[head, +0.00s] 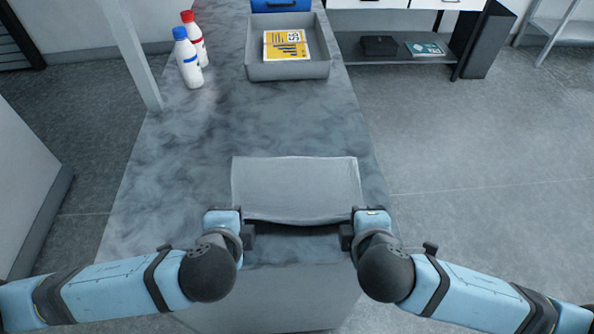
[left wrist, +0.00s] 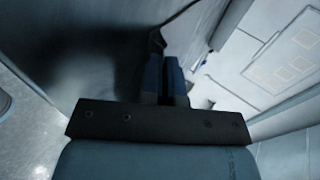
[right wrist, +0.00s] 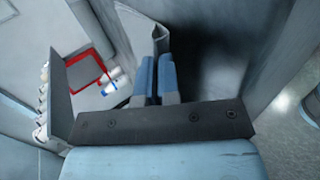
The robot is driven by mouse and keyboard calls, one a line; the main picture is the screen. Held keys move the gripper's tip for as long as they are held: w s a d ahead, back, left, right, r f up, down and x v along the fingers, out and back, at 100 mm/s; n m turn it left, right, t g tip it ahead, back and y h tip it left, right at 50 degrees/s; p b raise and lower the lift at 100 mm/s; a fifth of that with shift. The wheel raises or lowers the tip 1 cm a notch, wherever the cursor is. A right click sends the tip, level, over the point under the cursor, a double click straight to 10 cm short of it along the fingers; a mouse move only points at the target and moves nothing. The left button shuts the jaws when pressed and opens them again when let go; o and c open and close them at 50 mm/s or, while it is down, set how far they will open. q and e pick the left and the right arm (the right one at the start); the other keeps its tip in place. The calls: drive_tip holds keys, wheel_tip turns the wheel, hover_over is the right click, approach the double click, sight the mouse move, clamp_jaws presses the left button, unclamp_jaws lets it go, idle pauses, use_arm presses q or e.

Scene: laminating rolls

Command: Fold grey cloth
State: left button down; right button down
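The grey cloth (head: 296,188) lies on the near part of the marbled table. Its near edge is raised off the surface, with a dark shadow under it. My left gripper (head: 250,232) is at the cloth's near left corner. In the left wrist view its fingers (left wrist: 165,72) are close together, with a bit of cloth between the tips. My right gripper (head: 347,232) is at the near right corner. In the right wrist view its fingers (right wrist: 156,72) are also close together, with a fold of cloth (right wrist: 161,40) sticking out at the tips.
A grey tray (head: 288,71) with a yellow printed item (head: 285,45) stands further back on the table (head: 190,150). Two white bottles, one with a blue cap (head: 187,62) and one with a red cap (head: 195,38), stand back left. The table between cloth and tray is clear.

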use_arm(q)
drive_tip(key=c, duration=1)
unclamp_jaws()
use_arm(e)
drive_tip(key=c, duration=1)
unclamp_jaws()
use_arm(q)
wheel_tip(320, 180, up, 9)
drive_tip(key=s, duration=0.2)
use_arm(e)
wheel_tip(320, 180, up, 9)
drive_tip(key=s, duration=0.2)
use_arm(q)
drive_tip(key=shift+s+f, duration=0.1)
drive_tip(key=shift+s, duration=0.05)
use_arm(e)
drive_tip(key=shift+s+f, duration=0.1)
drive_tip(key=shift+s, duration=0.05)
